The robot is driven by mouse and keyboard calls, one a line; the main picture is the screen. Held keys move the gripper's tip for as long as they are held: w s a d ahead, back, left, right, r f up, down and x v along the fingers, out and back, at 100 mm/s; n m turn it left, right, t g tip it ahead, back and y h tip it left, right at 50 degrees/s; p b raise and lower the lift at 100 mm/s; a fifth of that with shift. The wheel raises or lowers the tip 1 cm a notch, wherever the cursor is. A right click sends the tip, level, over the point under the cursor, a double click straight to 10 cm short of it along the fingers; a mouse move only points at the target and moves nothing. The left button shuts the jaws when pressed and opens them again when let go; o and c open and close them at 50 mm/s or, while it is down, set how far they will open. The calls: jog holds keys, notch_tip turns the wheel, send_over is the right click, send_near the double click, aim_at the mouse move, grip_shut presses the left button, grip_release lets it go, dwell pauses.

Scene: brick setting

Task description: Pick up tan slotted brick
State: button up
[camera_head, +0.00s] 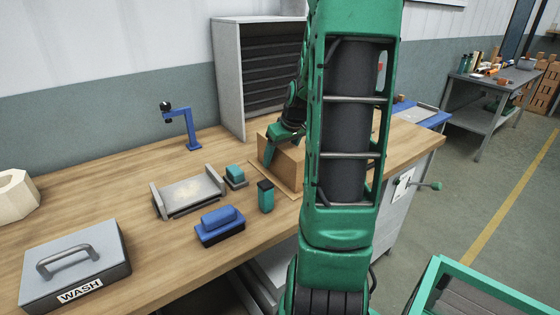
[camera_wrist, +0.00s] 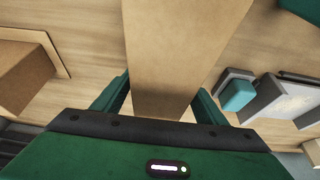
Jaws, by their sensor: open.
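A tan block (camera_head: 287,164), likely the tan slotted brick, stands on the wooden workbench, partly hidden behind my arm in the head view. In the wrist view the tan block (camera_wrist: 185,45) fills the middle and passes between my fingers. I cannot make out a slot. My gripper (camera_head: 279,145) is at the block, with one green finger seen along its left side. In the wrist view my gripper (camera_wrist: 161,92) is open, one finger on each side of the block. Whether a finger touches it I cannot tell.
A teal block (camera_head: 236,177), grey tray (camera_head: 190,193), blue brush-like item (camera_head: 219,224) and dark-capped teal container (camera_head: 265,197) stand left of the block. In the wrist view, another brown block (camera_wrist: 22,75) sits on a thin board at left. A grey WASH box (camera_head: 77,265) is front left.

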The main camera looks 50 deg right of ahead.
grip_shut()
dwell(0.3)
